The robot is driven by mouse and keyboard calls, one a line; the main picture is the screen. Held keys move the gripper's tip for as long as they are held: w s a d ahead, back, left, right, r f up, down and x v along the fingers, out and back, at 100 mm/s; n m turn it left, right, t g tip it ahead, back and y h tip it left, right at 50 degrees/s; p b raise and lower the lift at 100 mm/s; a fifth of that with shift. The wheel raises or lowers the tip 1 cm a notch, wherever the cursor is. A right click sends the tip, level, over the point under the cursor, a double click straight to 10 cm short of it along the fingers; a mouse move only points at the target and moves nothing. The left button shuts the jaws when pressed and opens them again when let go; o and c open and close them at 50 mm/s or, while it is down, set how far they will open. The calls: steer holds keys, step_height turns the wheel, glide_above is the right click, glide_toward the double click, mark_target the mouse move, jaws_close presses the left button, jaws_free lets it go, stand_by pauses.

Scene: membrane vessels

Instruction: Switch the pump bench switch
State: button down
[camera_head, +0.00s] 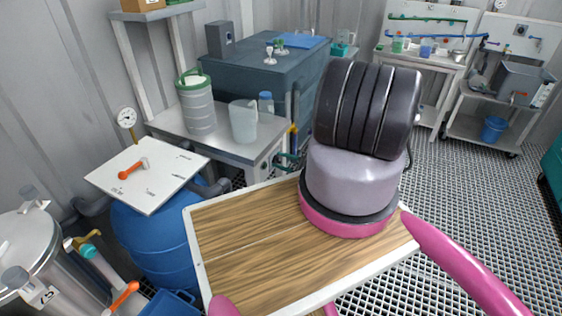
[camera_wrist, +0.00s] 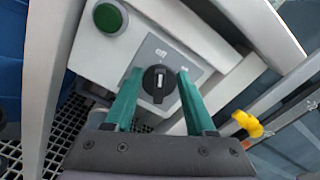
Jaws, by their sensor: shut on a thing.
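In the wrist view, a black rotary switch knob (camera_wrist: 158,83) with a pale pointer mark sits on a grey label plate, with "off" printed above it. The pointer stands roughly upright in the picture. The plate is on a light switch box (camera_wrist: 85,45). My gripper (camera_wrist: 159,72) has its two teal fingers on either side of the knob, shut on it.
A green round button (camera_wrist: 110,16) sits on the same box, up left of the knob. A yellow valve handle (camera_wrist: 247,124) is at the right. In the head view, a bench (camera_head: 240,150) bears a jug (camera_head: 243,121) and a ribbed container (camera_head: 196,105). Grating floor is open at the right.

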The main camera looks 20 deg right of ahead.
steer(key=shift+s+f, duration=0.1)
stand_by(0.4)
steer(key=shift+c, duration=1.3)
jaws_free()
steer(key=shift+d, duration=0.1)
steer(key=v, duration=1)
steer(key=shift+s+d, duration=0.2)
steer(key=shift+s, duration=0.1)
